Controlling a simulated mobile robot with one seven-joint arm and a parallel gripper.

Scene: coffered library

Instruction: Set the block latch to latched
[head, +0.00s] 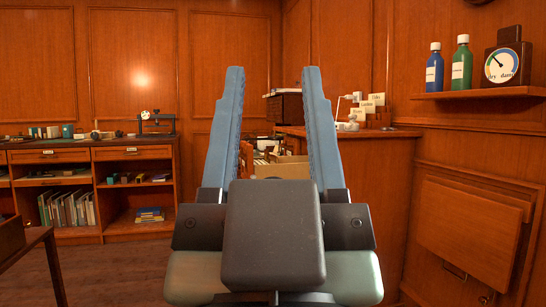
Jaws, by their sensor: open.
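My gripper (273,74) is raised in the middle of the head view. Its two blue-grey fingers point up and away, spread apart with nothing between them. I cannot clearly make out a block latch in this view. A wooden panel (468,232) hangs flat against the right wall, below the shelf. A small dark metal fitting (455,271) shows at its lower edge, too small to tell whether it is a latch or how it is set. My gripper is well to the left of the panel and apart from it. My gripper and wrist hide part of the middle.
A wooden counter (372,180) with cards and white cups stands behind my gripper, right of centre. A wall shelf (480,94) holds two bottles and a gauge. A low bookcase (95,195) lines the back left. A dark table edge (30,238) is at left. Floor between is clear.

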